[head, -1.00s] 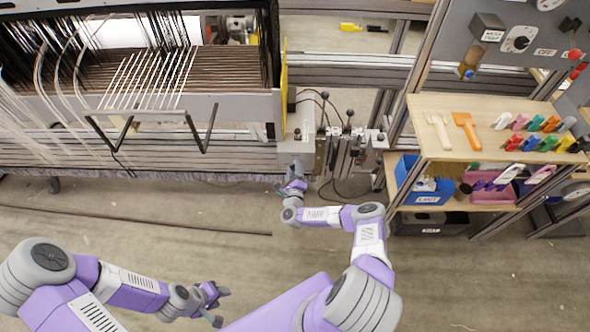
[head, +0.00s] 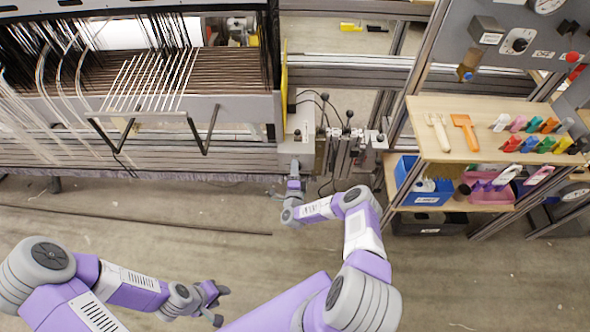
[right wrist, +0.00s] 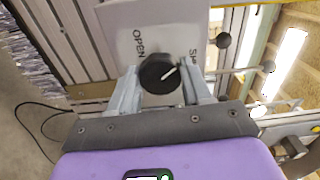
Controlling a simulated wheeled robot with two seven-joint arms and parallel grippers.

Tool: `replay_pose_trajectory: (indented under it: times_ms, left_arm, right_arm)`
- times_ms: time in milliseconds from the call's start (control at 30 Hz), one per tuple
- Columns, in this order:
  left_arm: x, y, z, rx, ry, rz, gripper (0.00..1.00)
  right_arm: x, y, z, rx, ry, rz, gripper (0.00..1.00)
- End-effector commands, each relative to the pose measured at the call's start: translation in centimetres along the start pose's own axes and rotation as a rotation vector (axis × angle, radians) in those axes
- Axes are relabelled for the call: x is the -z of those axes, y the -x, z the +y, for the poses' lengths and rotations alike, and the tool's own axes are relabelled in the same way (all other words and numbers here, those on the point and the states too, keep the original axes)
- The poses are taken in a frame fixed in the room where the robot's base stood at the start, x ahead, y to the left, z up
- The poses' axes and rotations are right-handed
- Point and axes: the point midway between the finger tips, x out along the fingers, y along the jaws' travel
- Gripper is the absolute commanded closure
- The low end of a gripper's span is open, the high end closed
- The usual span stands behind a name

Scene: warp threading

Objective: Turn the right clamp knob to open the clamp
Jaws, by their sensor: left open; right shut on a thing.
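The right clamp knob (right wrist: 160,73) is round and black with a white pointer line. It sits on a pale plate (right wrist: 165,30) lettered "OPEN" on the left and partly hidden letters on the right. The pointer slants up and right, toward the right-hand lettering. My right gripper (right wrist: 160,88) is shut on the knob, one finger on each side. In the head view my right gripper (head: 293,175) is at the front of the machine, below the clamp block (head: 300,125), and hides the knob. My left gripper (head: 217,303) is open and empty above the floor.
The loom with white warp threads (head: 150,80) is at the left. Levers with black ball tops (head: 349,114) stand right of the clamp block. A wooden shelf (head: 480,150) with combs and coloured clips is at the right. Open floor (head: 130,225) lies in front.

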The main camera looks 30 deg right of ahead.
Motion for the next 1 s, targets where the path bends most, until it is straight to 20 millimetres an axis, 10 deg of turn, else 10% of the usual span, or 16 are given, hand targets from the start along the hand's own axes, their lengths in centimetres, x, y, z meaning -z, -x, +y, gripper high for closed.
replay_pose_trajectory:
  times_ms: [1000]
  left_arm:
    - [-0.1,1.3,0.5,0.000,0.000,0.000,0.57]
  right_arm:
    - [0.1,0.0,0.1,0.001,0.954,-0.001,0.82]
